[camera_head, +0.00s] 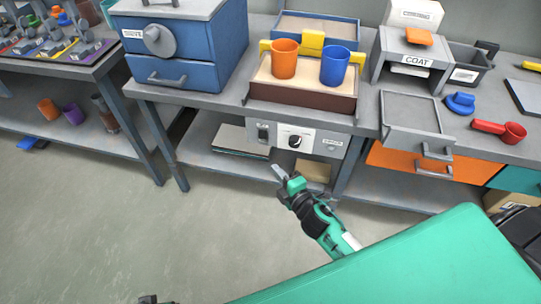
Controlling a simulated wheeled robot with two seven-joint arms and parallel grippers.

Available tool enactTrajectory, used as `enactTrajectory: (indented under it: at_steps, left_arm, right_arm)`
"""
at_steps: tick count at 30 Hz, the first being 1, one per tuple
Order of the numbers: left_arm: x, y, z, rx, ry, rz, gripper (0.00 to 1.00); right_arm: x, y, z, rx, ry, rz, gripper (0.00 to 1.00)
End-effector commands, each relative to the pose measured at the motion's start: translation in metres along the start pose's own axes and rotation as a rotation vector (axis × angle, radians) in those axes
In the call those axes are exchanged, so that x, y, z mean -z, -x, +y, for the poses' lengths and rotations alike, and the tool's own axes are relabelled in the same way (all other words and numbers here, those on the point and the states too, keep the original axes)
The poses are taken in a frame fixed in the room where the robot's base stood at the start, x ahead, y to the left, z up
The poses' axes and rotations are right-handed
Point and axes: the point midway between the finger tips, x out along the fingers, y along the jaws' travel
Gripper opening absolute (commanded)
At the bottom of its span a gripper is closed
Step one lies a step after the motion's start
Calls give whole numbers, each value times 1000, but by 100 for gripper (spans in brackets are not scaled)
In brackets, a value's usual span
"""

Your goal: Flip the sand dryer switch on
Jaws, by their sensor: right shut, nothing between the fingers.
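The sand dryer is a brown box of pale sand (262,92) on the grey bench. A light grey control panel (313,137) hangs under it at the bench's front. The panel carries a small dark switch (263,133) at its left end and a round black knob (295,142) in its middle. I cannot tell the switch's position. My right gripper (279,171) is shut and empty, in front of and below the panel, apart from the switch. A small dark part at the bottom edge may be my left gripper (148,299); its fingers cannot be made out.
An orange cup (285,58) and a blue cup (334,65) stand in the sand. A blue drawer cabinet (184,45) is at left. A grey coat station (413,62) and an open grey drawer (412,113) are at right. The floor in front is clear.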

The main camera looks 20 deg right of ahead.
Motion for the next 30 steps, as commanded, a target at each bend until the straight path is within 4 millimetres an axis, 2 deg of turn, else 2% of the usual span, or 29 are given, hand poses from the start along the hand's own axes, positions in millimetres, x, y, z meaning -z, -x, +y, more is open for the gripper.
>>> enactTrajectory:
  at_steps: [18, 24, 30]
  left_arm:
    - [2, 2, 0, 1, 0, 4, 58]
    - [1, 3, -1, 1, -1, 3, 58]
    - [1, 5, 0, 1, -1, 4, 58]
  right_arm:
    - [0, -99, 1, -2, -1, 0, 0]
    - [-22, -117, 0, 0, 1, -1, 0]
    - [-28, -123, 0, 0, -1, 0, 0]
